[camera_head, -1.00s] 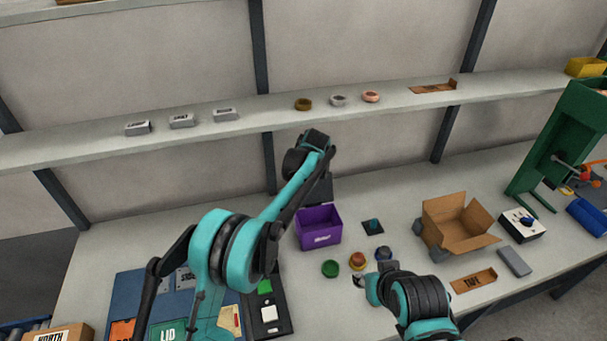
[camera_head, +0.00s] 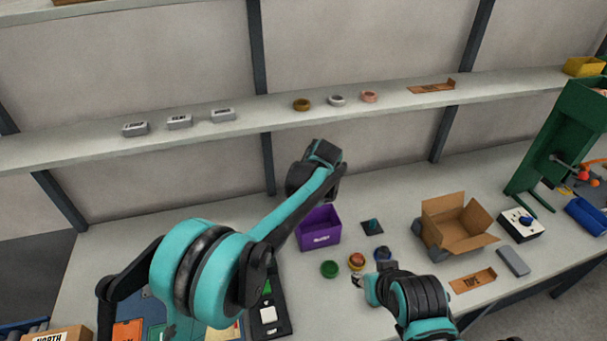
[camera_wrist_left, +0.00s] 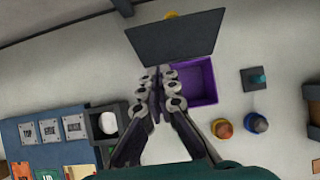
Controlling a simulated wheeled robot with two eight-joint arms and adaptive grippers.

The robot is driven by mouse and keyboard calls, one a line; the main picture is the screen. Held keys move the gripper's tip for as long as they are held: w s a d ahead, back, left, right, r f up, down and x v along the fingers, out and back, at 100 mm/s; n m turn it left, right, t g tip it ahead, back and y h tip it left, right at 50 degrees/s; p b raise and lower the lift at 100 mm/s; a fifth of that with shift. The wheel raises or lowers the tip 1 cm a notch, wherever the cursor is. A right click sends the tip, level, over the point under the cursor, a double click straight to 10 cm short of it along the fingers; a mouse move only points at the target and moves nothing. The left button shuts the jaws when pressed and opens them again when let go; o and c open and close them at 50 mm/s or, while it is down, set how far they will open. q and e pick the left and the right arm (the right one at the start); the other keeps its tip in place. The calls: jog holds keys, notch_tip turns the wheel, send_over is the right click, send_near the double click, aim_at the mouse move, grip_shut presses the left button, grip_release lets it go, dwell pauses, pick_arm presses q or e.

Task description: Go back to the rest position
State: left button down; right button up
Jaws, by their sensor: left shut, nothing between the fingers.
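My left gripper (camera_wrist_left: 157,82) is shut and empty in the left wrist view. Its fingertips show in front of a dark flat panel and the near left side of a purple bin (camera_wrist_left: 194,82). In the head view my left arm reaches up from the lower left, and its wrist hides the fingers. My right arm (camera_head: 418,300) is folded low at the bottom right of the head view.
An open cardboard box (camera_head: 455,227) stands to the right. A shelf (camera_head: 75,140) with small labelled blocks and coils crosses behind.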

pick_arm(q)
jog(key=s+a+r+n+b, duration=0.2)
jog(key=s+a+n+b, duration=0.4)
jog(key=s+a+n, duration=1)
jog(key=s+a+f+n+b, duration=0.1)
jog(key=s+a+f+n, duration=0.2)
jog(key=s+n, duration=0.3)
jog(key=s+a+f+n+b, duration=0.2)
jog(key=s+a+f+n, duration=0.1)
jog(key=s+n, duration=0.3)
jog(key=s+a+f+n+t+h+b, duration=0.1)
jog(key=s+a+f+n+b, duration=0.1)
jog(key=s+n, duration=0.3)
jog(key=shift+s+a+f+n, duration=0.4)
jog(key=shift+s+a+f, duration=0.1)
jog(key=shift+s+f, duration=0.2)
jog(key=shift+w+d+f, duration=0.1)
